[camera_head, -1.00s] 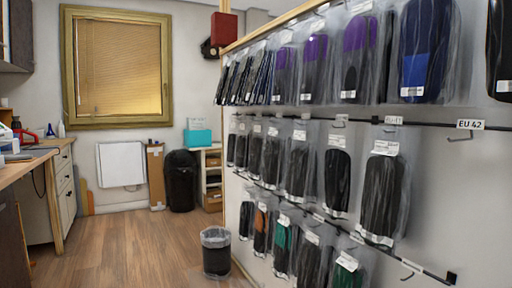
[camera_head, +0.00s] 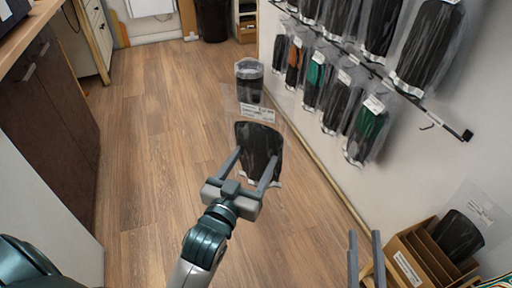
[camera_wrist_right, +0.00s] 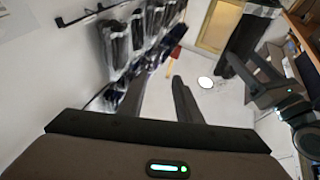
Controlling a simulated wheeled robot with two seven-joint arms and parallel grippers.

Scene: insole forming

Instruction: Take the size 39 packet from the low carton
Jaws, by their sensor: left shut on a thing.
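My left gripper (camera_head: 252,172) is shut on a clear packet with a dark insole (camera_head: 258,150), held up above the floor. A white label tops this packet, but its size is too small to read. The held packet (camera_wrist_right: 232,62) and my left gripper (camera_wrist_right: 265,92) also show in the right wrist view. The low cardboard carton (camera_head: 412,270) stands at the lower right, with dividers and a white label. Another clear packet with a dark insole (camera_head: 460,236) stands up from it. My right gripper (camera_head: 365,250) is open and empty beside the carton's left side; its open fingers fill the right wrist view's middle (camera_wrist_right: 158,95).
Packets hang on wall rails (camera_head: 366,128) at the right, with a bare hook rail end (camera_head: 465,135) sticking out. A grey lined bin (camera_head: 248,68) stands behind the held packet. Cabinets (camera_head: 45,110) line the left. The wooden floor (camera_head: 150,170) between is clear.

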